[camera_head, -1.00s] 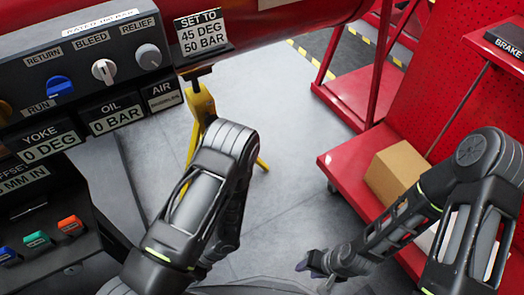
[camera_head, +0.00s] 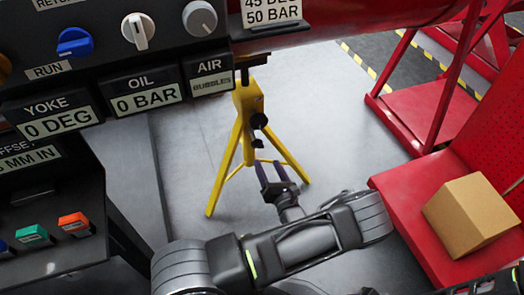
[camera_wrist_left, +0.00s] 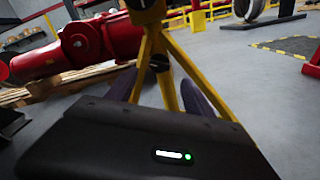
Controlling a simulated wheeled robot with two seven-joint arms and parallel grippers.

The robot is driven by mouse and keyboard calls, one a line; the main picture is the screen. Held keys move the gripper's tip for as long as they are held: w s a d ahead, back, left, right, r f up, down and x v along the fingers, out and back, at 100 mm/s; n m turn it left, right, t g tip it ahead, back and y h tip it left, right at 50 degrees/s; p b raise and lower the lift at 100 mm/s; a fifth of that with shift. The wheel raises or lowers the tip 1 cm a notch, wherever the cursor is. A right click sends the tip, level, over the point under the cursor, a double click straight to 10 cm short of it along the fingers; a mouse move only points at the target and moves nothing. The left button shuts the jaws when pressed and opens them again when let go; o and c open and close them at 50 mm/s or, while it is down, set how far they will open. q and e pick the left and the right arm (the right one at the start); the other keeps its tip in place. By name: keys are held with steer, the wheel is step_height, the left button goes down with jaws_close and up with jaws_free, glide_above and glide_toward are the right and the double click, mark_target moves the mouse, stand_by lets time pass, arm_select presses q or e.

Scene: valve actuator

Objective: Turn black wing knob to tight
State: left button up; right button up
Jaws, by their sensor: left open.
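A yellow tripod stand (camera_head: 243,128) stands on the grey floor in the middle of the head view. A black knob (camera_head: 259,121) sits on its upright, with a second small dark part (camera_head: 258,143) just below. I cannot clearly make out its wing shape. My left gripper (camera_head: 269,166) is open and empty, its purple fingers pointing up at the stand, below the knob and apart from it in the picture. In the left wrist view, a dark round knob (camera_wrist_left: 160,62) on the yellow stand shows between the spread fingers (camera_wrist_left: 158,84). My right gripper is out of view.
A dark control panel (camera_head: 100,60) with knobs and labels fills the upper left. A box of coloured buttons (camera_head: 45,235) is below it. A red cart (camera_head: 410,205) with a cardboard box (camera_head: 470,215) stands right. A red pipe (camera_head: 350,22) crosses above.

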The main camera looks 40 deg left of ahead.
mark_target(259, 147)
arm_select(q)
steer(key=b+x, duration=0.2)
steer(key=x, duration=0.5)
steer(key=shift+w+a, duration=0.1)
steer(key=shift+a, duration=0.15)
steer(key=shift+c, duration=0.3)
jaws_close()
